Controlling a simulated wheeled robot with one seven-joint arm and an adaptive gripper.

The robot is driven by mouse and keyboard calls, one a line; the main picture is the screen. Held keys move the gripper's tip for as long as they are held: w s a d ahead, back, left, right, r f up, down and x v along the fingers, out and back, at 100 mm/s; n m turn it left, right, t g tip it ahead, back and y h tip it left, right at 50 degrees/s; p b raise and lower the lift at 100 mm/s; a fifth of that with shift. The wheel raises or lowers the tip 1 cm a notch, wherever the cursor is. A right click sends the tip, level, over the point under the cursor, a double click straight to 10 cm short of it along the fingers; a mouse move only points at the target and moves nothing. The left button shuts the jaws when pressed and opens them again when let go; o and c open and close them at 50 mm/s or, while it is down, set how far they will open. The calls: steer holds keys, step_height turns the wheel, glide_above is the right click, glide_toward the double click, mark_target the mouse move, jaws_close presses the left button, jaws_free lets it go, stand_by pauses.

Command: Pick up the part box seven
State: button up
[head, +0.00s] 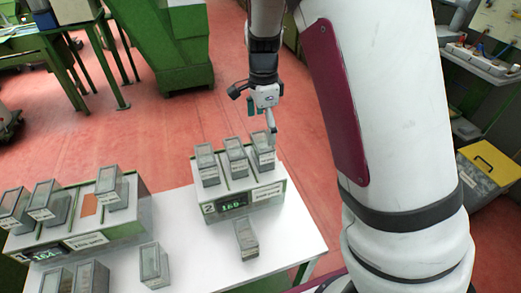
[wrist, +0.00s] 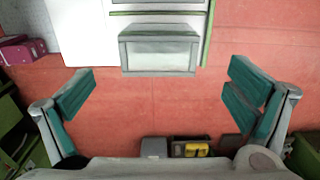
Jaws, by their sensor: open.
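Several small grey part boxes with clear lids stand on the white table in the head view; I cannot read a seven on any of them. The rightmost box (head: 262,151) sits on the right-hand display unit (head: 246,196), beside two similar boxes. My gripper (head: 270,131) is just above the back of that rightmost box. In the wrist view a grey box (wrist: 158,54) lies at the top centre. My gripper (wrist: 163,90) is open and empty there, its green-padded fingers wide apart to either side and below the box in the picture.
The left display unit (head: 125,231) carries more boxes and has an orange bare slot (head: 89,205). A loose box (head: 246,239) and another loose box (head: 153,265) stand on the table (head: 200,250). Red floor lies behind; a yellow-lidded bin (head: 490,163) is at right.

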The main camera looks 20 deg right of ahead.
mark_target(262, 151)
step_height(262, 151, down, 10)
steer(key=shift+p, duration=0.45)
steer(key=c, duration=1.3)
steer(key=shift+r, duration=0.15)
